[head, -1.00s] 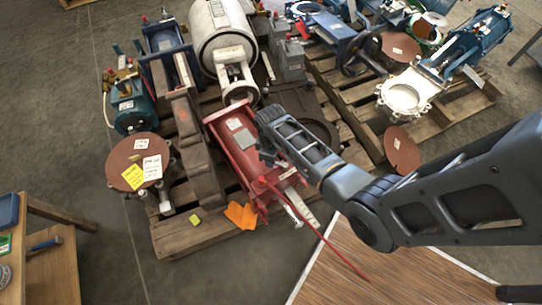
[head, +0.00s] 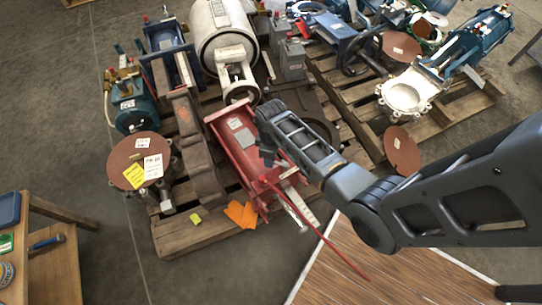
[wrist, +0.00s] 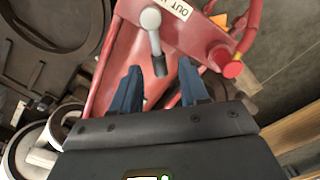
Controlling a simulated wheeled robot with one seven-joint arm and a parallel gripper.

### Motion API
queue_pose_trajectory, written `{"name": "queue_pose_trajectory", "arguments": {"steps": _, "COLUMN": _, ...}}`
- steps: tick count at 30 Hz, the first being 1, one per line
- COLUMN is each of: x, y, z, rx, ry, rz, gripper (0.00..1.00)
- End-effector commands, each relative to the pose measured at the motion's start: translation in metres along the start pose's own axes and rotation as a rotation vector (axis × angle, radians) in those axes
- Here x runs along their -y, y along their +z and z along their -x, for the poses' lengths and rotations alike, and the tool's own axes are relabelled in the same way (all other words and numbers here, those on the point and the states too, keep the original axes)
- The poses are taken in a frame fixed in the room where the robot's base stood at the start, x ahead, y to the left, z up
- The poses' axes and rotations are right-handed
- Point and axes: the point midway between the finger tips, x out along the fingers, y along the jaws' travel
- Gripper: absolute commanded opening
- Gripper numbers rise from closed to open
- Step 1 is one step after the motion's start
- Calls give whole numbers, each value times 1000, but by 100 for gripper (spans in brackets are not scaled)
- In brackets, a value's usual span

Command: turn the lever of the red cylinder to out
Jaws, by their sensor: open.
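The red cylinder (head: 236,140) lies on the wooden pallet in the head view, with a label on its body. In the wrist view its red surface (wrist: 193,38) fills the top middle. A lever with a pale round hub (wrist: 151,18) and a dark tip (wrist: 160,66) points down toward my gripper. A label reading "OUT" and partly more (wrist: 185,8) sits right of the hub. My gripper (wrist: 160,85) is open, its two blue fingers on either side of the lever's tip. Whether a finger touches it I cannot tell. In the head view my gripper (head: 266,158) is over the cylinder's near end.
A red knob (wrist: 232,70) and a red hose stand right of the lever. A rusty beam (head: 194,150) and a brown flange (head: 139,161) lie left of the cylinder. An orange glove-like item (head: 241,214) lies on the pallet's near edge (head: 215,233).

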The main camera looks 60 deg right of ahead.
Motion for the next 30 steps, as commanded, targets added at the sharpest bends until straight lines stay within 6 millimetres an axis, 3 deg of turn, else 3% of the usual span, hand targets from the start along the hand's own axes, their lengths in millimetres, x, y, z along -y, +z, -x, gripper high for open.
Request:
{"name": "queue_pose_trajectory", "arguments": {"steps": 6, "x": 0, "y": 0, "z": 40, "rx": -1, "ry": 1, "rz": 0, "gripper": 44}}
{"name": "queue_pose_trajectory", "arguments": {"steps": 12, "x": 0, "y": 0, "z": 58, "rx": -1, "ry": 0, "rz": 1, "gripper": 44}}
{"name": "queue_pose_trajectory", "arguments": {"steps": 30, "x": 0, "y": 0, "z": 60, "rx": 0, "ry": 0, "rz": 1, "gripper": 44}}
